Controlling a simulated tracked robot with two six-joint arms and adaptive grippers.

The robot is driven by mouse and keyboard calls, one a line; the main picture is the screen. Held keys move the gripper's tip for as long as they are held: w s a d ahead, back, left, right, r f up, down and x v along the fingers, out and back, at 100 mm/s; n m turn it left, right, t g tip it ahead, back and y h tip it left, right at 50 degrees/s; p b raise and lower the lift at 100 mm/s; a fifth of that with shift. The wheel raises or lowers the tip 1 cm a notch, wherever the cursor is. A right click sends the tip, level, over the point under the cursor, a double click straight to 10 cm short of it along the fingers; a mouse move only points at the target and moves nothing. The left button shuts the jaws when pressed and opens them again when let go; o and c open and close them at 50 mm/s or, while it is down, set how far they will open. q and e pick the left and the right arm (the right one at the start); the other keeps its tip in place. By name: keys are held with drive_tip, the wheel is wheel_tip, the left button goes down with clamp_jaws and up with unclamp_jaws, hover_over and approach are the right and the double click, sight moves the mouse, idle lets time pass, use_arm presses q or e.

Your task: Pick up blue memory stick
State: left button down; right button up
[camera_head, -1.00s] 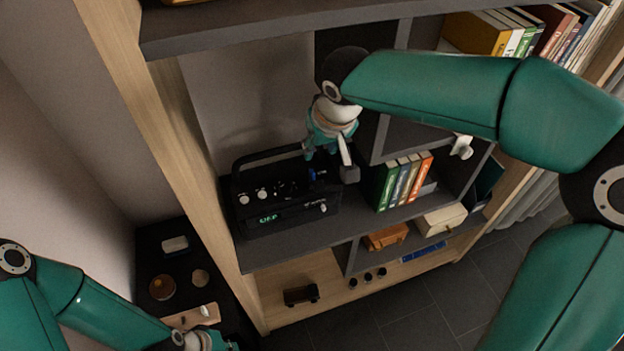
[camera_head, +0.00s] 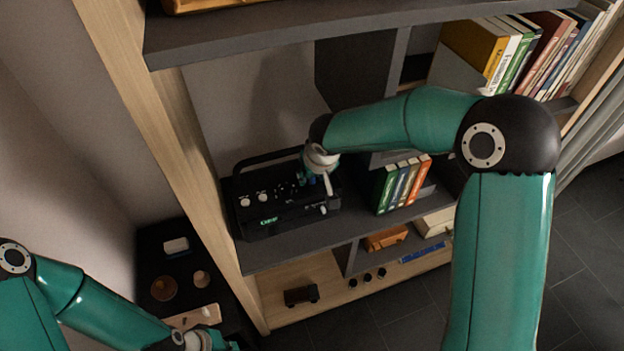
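A small blue patch (camera_head: 311,179), which looks like the blue memory stick, shows on top of the black radio (camera_head: 280,207) at its right part, beside my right gripper's fingers. It is too small and too covered to make out its shape. My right gripper (camera_head: 318,181) reaches down over the radio's top, with one pale finger to the right of the blue patch. I cannot tell whether its fingers are apart or closed on the stick. My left gripper (camera_head: 215,344) is low at the bottom edge, partly cut off, far from the radio.
Coloured books (camera_head: 402,183) stand close right of the radio on the dark shelf (camera_head: 300,248). Another shelf board (camera_head: 250,38) runs above. A wooden post (camera_head: 165,130) borders the left. A dark side table (camera_head: 150,240) with small items stands at lower left.

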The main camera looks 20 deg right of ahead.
drive_tip(key=shift+w+f, duration=0.15)
drive_tip(key=shift+f, duration=0.3)
drive_tip(key=shift+c, duration=0.2)
clamp_jaws()
